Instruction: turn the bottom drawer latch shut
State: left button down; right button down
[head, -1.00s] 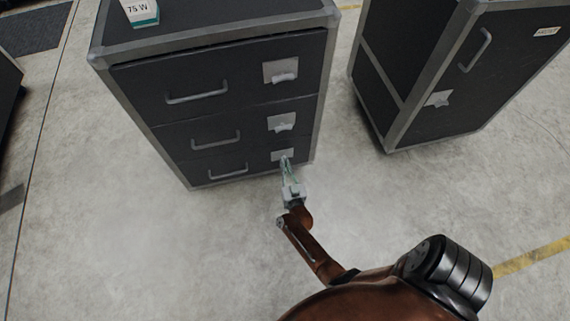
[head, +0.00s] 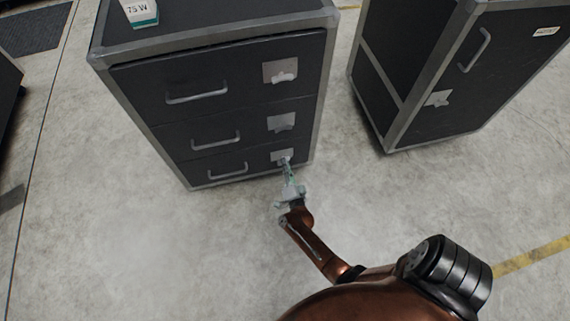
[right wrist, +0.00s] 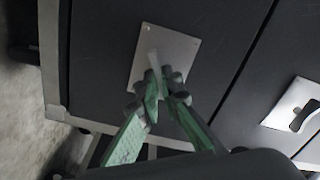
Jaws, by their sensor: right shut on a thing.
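The bottom drawer (head: 195,171) is closed in the dark case, with a grey bar handle on its left part. Its latch (head: 283,157) is on a light metal plate at the right end of the drawer. In the right wrist view the latch plate (right wrist: 183,50) is near the middle, and a pale latch lever (right wrist: 154,60) stands out between the fingertips. My right gripper (head: 287,164) is at this latch. Its green-padded fingers (right wrist: 163,85) are shut on the lever, whose lower part they hide. My left gripper is out of view.
Two more drawers sit above, with the middle latch (head: 281,122) and the top latch (head: 281,72) on their own plates. A second dark case (head: 440,80) stands to the right. A small box (head: 140,12) is on the drawer case. The floor in front is clear.

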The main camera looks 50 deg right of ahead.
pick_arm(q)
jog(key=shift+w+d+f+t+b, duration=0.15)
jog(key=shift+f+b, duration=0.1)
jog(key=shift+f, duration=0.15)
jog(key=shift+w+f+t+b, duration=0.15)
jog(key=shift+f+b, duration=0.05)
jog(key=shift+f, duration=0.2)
pick_arm(e)
jog(key=m, duration=0.6)
jog(key=shift+w+d, duration=0.1)
jog(key=shift+d, duration=0.05)
jog(key=c, duration=2.2)
grip_release()
jog(key=shift+c, duration=0.2)
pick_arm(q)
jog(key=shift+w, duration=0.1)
pick_arm(e)
jog(key=shift+o, duration=0.6)
